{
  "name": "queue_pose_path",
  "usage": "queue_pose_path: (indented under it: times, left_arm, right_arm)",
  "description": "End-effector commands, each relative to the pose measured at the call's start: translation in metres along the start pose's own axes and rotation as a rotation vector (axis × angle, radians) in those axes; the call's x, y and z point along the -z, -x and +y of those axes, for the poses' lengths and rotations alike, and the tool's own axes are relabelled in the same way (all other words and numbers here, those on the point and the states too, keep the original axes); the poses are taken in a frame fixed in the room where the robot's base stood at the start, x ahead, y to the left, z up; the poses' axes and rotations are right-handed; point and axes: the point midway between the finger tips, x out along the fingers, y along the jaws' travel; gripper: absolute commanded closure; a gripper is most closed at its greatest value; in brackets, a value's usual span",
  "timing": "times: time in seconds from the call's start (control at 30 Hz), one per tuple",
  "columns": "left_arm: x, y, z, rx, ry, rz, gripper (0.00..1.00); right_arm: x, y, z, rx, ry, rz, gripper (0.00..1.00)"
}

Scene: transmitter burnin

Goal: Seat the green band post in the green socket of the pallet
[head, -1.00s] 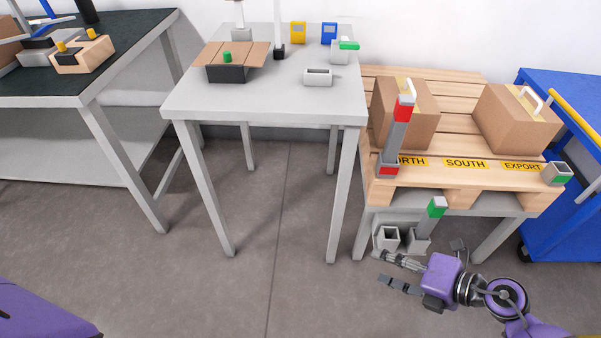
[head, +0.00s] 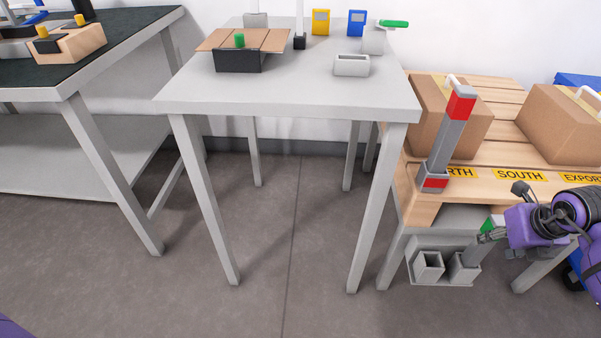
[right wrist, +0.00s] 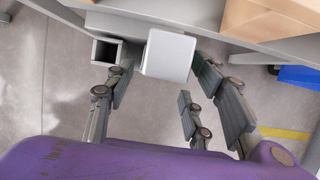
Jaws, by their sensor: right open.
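The green band post (head: 487,225) is a grey post with a green band near its top. It leans in one of two grey holders low in front of the pallet (head: 424,215), partly hidden by my gripper. My right gripper (head: 484,237) is open at the post's upper part. In the right wrist view, the post's pale square top (right wrist: 168,55) lies between and slightly beyond the spread fingers (right wrist: 163,83); contact is not clear. The green socket is not visible now. My left gripper is not in view.
A red-banded post (head: 448,135) stands tilted in the pallet's red socket (head: 433,183). Cartons (head: 565,125) sit on the pallet. An empty holder (head: 428,265) is beside the green post's holder. A grey table (head: 290,95) stands left of the pallet.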

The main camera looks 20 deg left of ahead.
Motion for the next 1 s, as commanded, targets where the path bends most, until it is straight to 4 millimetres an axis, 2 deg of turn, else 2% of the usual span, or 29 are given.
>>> queue_pose_path:
  times: [0.4, 0.67, 1.0]
  left_arm:
    - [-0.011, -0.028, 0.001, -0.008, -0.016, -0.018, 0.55]
    - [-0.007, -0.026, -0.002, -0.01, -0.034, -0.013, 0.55]
    - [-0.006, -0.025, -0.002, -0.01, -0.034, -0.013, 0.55]
  right_arm:
    - [-0.004, -0.055, 0.002, -0.002, 0.0, 0.003, 0.51]
    - [-0.006, -0.054, 0.001, 0.0, 0.001, 0.0, 0.52]
    - [-0.006, -0.054, 0.002, -0.001, 0.001, 0.0, 0.97]
